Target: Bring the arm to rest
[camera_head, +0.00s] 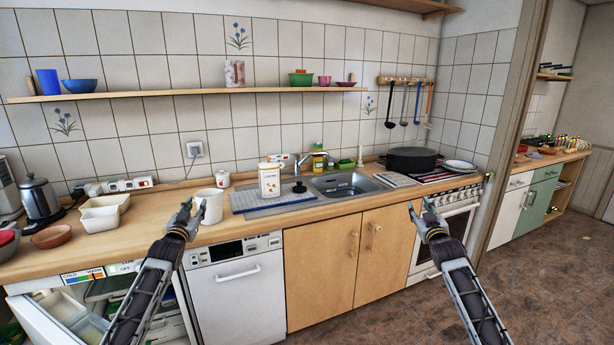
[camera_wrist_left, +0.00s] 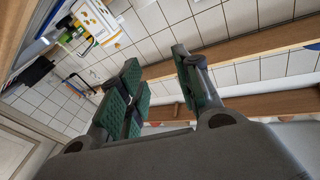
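My left gripper (camera_head: 195,208) is raised in front of the counter at the left, its fingers apart. In the head view it overlaps a white mug (camera_head: 212,207) on the counter. The left wrist view shows the same gripper (camera_wrist_left: 158,72) with green-padded fingers spread and nothing between them. My right gripper (camera_head: 419,207) is raised at the right, in front of the wooden cabinet and oven. Its fingertips are apart, with nothing seen between them. Both arms reach forward from the bottom edge of the head view.
The open fridge (camera_head: 104,289) is under the counter at lower left, beside the white dishwasher (camera_head: 237,295). Floor is clear at right.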

